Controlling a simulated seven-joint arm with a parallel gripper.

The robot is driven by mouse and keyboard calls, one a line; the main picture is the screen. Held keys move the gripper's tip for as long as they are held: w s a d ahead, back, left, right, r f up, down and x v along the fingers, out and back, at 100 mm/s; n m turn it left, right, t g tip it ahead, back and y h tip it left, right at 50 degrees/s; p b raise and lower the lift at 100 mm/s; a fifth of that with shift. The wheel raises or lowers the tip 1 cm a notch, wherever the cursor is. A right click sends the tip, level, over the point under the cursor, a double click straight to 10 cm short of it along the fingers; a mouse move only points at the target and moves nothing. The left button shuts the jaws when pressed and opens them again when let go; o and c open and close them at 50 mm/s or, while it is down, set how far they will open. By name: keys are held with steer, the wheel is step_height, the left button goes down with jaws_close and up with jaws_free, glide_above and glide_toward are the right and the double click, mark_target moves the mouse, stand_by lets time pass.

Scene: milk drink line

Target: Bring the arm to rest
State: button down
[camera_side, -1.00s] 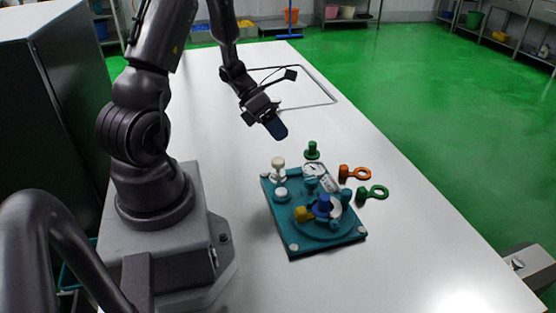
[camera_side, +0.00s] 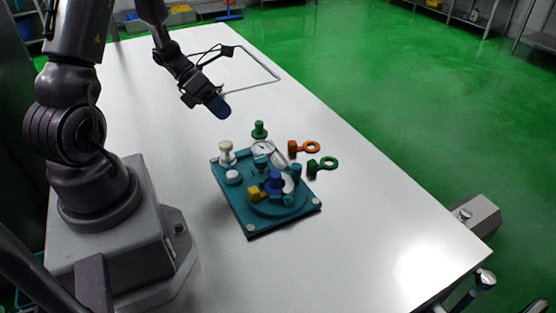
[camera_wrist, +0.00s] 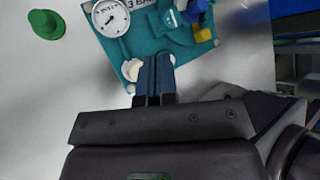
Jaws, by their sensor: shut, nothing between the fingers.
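My gripper (camera_side: 219,108) is shut and empty, held above the white table behind the teal fixture plate (camera_side: 244,222). Its blue fingertips also show closed together in the wrist view (camera_wrist: 156,72). The plate lies flat and carries a pressure gauge (camera_side: 262,148), a white knob (camera_side: 226,152), a yellow part (camera_side: 254,194) and a blue part (camera_side: 275,180). In the wrist view the gauge (camera_wrist: 110,17) lies beyond the fingertips, which hide part of the plate.
A green peg (camera_side: 259,130) stands behind the plate. An orange ring-ended piece (camera_side: 303,148) and a green ring-ended piece (camera_side: 322,166) lie to its right. A grey frame (camera_side: 272,68) lies on the far table. The table's right front is clear.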

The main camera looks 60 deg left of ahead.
steer(key=shift+s+f+m, duration=0.15)
steer(key=shift+s+m, duration=0.1)
steer(key=shift+m, duration=0.35)
steer(key=s+d+r+m+y, duration=0.3)
steer(key=d+r+m, duration=0.6)
steer(key=m, duration=0.7)
steer(key=s+d+r+m+y, duration=0.3)
steer(key=d+r+m, duration=0.6)
steer(key=m, duration=0.8)
step_height(320, 180, up, 3)
steer(key=shift+s+r+m+g+y, duration=0.1)
steer(key=shift+s+m+g+y, duration=0.05)
steer(key=shift+m+g+y, duration=0.2)
